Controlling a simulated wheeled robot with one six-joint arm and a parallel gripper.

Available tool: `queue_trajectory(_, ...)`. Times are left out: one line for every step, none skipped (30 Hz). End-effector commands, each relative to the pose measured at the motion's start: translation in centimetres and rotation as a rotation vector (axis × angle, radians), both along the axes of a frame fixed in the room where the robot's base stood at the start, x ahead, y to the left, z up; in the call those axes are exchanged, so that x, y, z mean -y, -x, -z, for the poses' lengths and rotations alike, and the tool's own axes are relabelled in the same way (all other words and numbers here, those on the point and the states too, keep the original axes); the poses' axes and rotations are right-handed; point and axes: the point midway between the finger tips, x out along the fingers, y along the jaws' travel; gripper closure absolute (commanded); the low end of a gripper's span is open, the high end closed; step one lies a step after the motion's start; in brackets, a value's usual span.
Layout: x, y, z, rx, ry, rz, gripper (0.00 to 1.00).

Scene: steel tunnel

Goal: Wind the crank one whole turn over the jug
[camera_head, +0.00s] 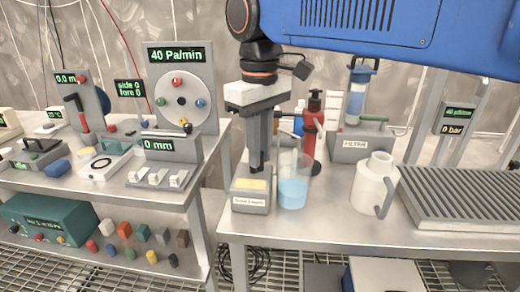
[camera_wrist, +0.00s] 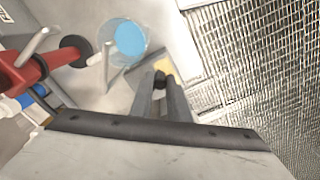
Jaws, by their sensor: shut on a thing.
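A clear jug with blue liquid (camera_head: 293,188) stands on the right bench; it also shows in the wrist view (camera_wrist: 128,38). Behind it is an upright red device (camera_head: 311,138) with a grey arm; in the wrist view the red device (camera_wrist: 32,68) carries a black disc and grey rods beside the jug. I cannot tell for sure which part is the crank. My gripper (camera_head: 258,168) points down, left of the jug, over a labelled block with a yellow top (camera_head: 250,185). In the wrist view my gripper (camera_wrist: 161,84) is shut on a small dark knob (camera_wrist: 160,77). What the knob joins is hidden.
A white jug (camera_head: 374,187) with a grey handle and a ribbed grey rack (camera_head: 455,195) stand to the right. A filter stand (camera_head: 362,143) is behind. The left bench holds a dial panel (camera_head: 183,90). A gap separates the benches; the front bench strip is clear.

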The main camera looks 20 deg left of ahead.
Motion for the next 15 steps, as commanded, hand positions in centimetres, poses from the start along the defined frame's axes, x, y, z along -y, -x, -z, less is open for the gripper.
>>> queue_trajectory(-0.06, -0.02, -0.09, 0.001, -0.003, 0.000, 1.00)
queue_trajectory(-0.06, -0.02, -0.09, 0.001, -0.003, 0.000, 1.00)
queue_trajectory(-0.06, -0.02, -0.09, 0.001, -0.003, -0.001, 0.78)
queue_trajectory(-0.04, -0.03, -0.09, 0.001, -0.003, -0.001, 0.70)
queue_trajectory(-0.04, -0.03, -0.08, 0.001, -0.003, -0.001, 0.66)
queue_trajectory(-0.03, -0.03, -0.07, 0.001, -0.003, -0.001, 0.66)
queue_trajectory(-0.03, -0.03, -0.07, 0.001, -0.002, -0.001, 0.66)
queue_trajectory(-0.02, -0.02, -0.06, 0.001, -0.002, -0.001, 0.66)
queue_trajectory(-0.02, -0.02, -0.05, 0.001, -0.002, -0.001, 0.66)
queue_trajectory(-0.02, -0.02, -0.05, 0.001, -0.002, -0.001, 0.66)
queue_trajectory(-0.02, -0.02, -0.04, 0.001, -0.002, -0.001, 0.66)
queue_trajectory(-0.02, -0.02, -0.04, 0.001, -0.002, -0.001, 0.66)
queue_trajectory(-0.02, -0.02, -0.06, 0.000, -0.001, -0.001, 0.66)
queue_trajectory(-0.02, -0.02, -0.11, 0.001, -0.002, -0.001, 0.66)
queue_trajectory(-0.03, -0.03, -0.25, 0.001, -0.002, -0.001, 0.66)
